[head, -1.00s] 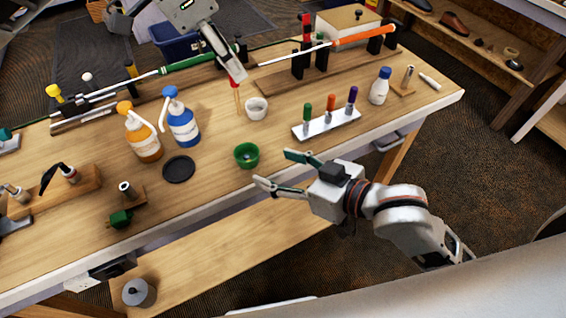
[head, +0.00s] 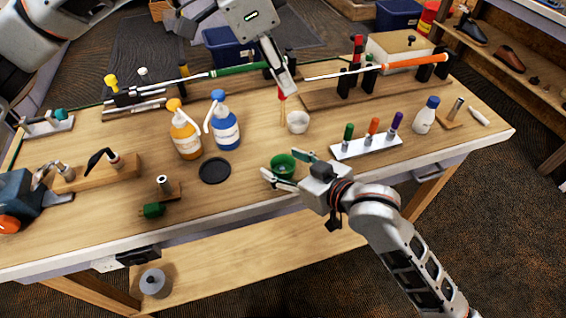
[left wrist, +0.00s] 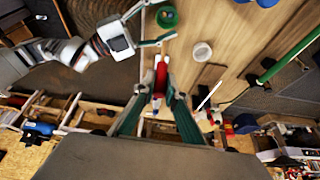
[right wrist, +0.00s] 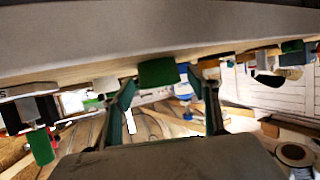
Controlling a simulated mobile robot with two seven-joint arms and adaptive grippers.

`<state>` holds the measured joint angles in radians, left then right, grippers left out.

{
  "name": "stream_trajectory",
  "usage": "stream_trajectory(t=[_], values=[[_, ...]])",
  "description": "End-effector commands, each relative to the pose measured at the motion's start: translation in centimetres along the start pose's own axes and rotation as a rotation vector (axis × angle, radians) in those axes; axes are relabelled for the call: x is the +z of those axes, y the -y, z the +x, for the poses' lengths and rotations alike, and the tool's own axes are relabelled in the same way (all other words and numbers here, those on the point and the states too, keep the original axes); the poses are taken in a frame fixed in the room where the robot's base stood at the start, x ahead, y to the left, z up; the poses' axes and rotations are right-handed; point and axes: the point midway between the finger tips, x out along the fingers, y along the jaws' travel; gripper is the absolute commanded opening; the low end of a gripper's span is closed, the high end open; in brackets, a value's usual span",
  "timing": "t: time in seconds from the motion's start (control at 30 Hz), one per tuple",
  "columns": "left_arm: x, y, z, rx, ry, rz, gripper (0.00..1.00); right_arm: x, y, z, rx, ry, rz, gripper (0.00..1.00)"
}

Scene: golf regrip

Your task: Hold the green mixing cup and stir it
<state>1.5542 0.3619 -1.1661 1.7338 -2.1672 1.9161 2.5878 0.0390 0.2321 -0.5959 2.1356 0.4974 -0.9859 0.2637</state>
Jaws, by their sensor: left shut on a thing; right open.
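The green mixing cup (head: 283,166) stands upright near the front edge of the workbench. It also shows in the right wrist view (right wrist: 158,72) and in the left wrist view (left wrist: 167,16). My right gripper (head: 282,164) is open, with its fingertips on either side of the cup; I cannot tell whether they touch it. My left gripper (head: 288,88) is shut on a red-handled stir stick (left wrist: 160,78). The stick points down, with its pale shaft (head: 282,113) behind the green cup and left of a white cup (head: 298,122). The inside of the green cup is mostly hidden.
Orange (head: 185,135) and blue (head: 224,124) pump bottles stand left of the cups, with a black disc (head: 215,170) before them. A rack with several coloured tools (head: 366,145) and a white bottle (head: 426,115) stand right. Golf clubs rest on holders behind.

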Motion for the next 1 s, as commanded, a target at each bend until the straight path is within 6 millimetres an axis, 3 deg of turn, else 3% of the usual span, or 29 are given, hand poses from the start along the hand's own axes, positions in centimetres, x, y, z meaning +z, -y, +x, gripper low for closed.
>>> stream_trajectory(t=[0.4, 0.43, 0.6, 1.0], values=[[-0.01, 0.0, -0.01, 0.0, 0.0, 0.0, 0.0, 0.03, 0.02, 0.88, 0.0, 0.0, 0.0, 0.59], [-0.01, 0.0, -0.01, 0.0, 0.0, 0.0, 0.0, 0.03, 0.03, 0.88, 0.0, 0.0, 0.0, 0.57], [-0.01, 0.0, 0.0, 0.0, 0.0, 0.0, 0.0, 0.03, 0.02, 0.86, 0.0, 0.0, 0.0, 0.18], [-0.01, 0.0, 0.0, 0.0, 0.0, 0.0, 0.0, 0.03, 0.02, 0.85, 0.0, 0.001, 0.0, 0.18]])
